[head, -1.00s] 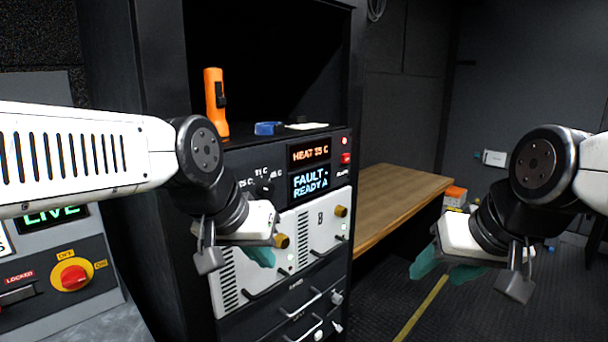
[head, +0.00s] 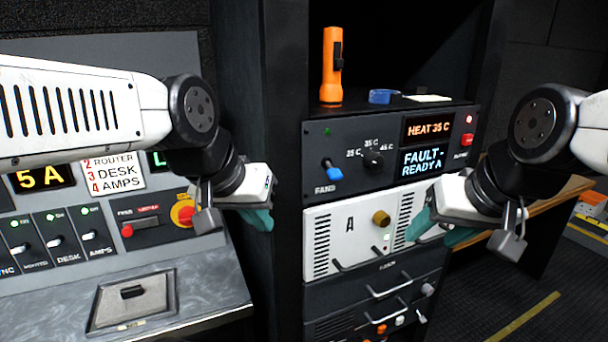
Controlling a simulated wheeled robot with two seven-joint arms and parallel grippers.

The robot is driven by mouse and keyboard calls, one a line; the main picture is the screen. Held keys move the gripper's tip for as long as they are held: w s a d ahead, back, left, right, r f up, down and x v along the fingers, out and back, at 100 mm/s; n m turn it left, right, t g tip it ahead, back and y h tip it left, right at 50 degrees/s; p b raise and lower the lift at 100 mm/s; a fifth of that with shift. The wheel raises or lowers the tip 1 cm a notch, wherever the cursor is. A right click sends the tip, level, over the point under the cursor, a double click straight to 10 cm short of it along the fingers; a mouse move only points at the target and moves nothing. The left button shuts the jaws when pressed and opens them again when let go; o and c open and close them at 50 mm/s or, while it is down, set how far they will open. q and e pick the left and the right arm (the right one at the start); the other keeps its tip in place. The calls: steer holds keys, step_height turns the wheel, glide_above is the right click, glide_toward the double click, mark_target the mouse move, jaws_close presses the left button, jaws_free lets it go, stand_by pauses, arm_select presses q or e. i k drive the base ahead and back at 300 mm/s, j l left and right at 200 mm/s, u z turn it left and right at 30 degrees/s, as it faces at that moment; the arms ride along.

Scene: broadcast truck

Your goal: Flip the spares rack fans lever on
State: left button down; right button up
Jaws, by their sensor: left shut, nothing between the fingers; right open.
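The fans lever (head: 332,173) is a small blue-tipped toggle at the left of the rack's upper black panel (head: 352,143), above a label that reads FANS. Its blue tip hangs low, pointing down. My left gripper (head: 262,221) is shut and empty, left of the rack and lower than the lever, apart from it. My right gripper (head: 426,232) is open, with teal fingers in front of the white unit's right side, below and to the right of the lever.
The panel holds a black knob (head: 373,160), a HEAT 35 C display (head: 428,128), a FAULT-READY A display (head: 421,162) and a red button (head: 466,139). An orange flashlight (head: 332,68) and blue tape (head: 383,96) stand on top. A switch console (head: 95,232) is at left.

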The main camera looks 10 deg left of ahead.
mark_target(332, 170)
steer(key=k+z, duration=0.35)
steer(key=k, duration=0.15)
steer(key=k+z, duration=0.3)
steer(key=k, duration=0.2)
